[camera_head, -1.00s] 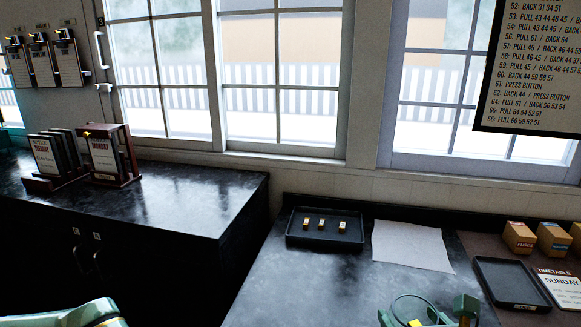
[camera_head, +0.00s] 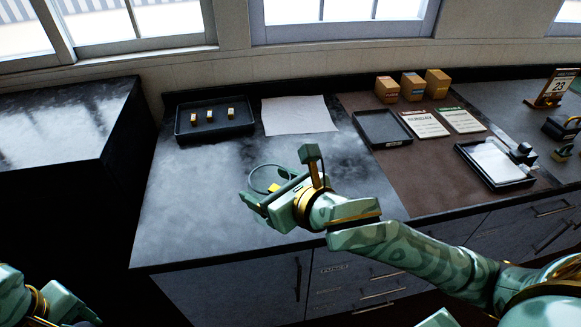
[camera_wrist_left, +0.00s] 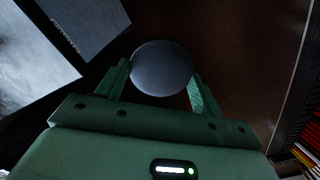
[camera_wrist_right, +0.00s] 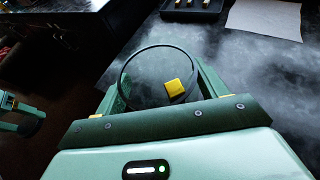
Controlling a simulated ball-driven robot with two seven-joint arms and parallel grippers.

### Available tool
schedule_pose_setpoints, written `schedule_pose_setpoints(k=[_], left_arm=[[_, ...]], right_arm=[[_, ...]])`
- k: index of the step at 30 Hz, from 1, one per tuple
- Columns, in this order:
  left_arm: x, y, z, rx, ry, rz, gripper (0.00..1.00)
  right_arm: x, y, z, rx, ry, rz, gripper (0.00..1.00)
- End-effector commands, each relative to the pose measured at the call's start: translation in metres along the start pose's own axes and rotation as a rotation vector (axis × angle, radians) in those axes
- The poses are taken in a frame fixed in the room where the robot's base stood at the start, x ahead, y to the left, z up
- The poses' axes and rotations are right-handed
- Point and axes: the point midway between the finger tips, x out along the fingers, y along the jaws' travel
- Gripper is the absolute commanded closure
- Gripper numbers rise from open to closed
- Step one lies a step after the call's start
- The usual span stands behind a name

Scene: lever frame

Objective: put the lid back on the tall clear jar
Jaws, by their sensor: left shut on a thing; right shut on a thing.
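The tall clear jar (camera_wrist_right: 160,72) is between my right gripper's fingers in the right wrist view. I see its round rim and a yellow block (camera_wrist_right: 174,88) inside. In the head view its rim (camera_head: 252,180) shows over the left counter; whether its base touches the counter I cannot tell. My right gripper (camera_head: 280,182) is shut on the jar. A round, dark grey lid (camera_wrist_left: 162,66) is between my left gripper's fingers (camera_wrist_left: 161,88) in the left wrist view. The left gripper is shut on it, low at the left, away from the jar.
A black tray (camera_head: 240,135) with small brass-coloured pieces and a white sheet (camera_head: 298,115) lie behind the jar. To the right are an empty dark tray (camera_head: 383,130), cards (camera_head: 424,123) and small boxes (camera_head: 412,86). The dark counter (camera_head: 190,215) left of the jar is clear.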

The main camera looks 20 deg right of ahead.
Motion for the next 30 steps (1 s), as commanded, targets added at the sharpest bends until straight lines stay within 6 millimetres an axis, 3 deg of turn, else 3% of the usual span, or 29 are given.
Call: schedule_pose_setpoints(k=[6,12,25,30], left_arm=[[0.0,0.0,0.0,0.0,0.0,0.0,0.55],[0.0,0.0,0.0,0.0,0.0,0.0,0.55],[0.0,0.001,0.0,0.0,0.0,0.0,0.55],[-0.008,0.02,-0.004,0.002,0.008,0.006,0.55]], right_arm=[[0.012,0.052,0.0,-0.098,-0.004,0.226,0.69],[0.018,0.08,-0.002,-0.144,-0.004,0.344,0.69],[0.018,0.086,-0.003,-0.153,-0.002,0.368,0.69],[0.018,0.086,-0.003,-0.153,-0.003,0.368,0.69]])
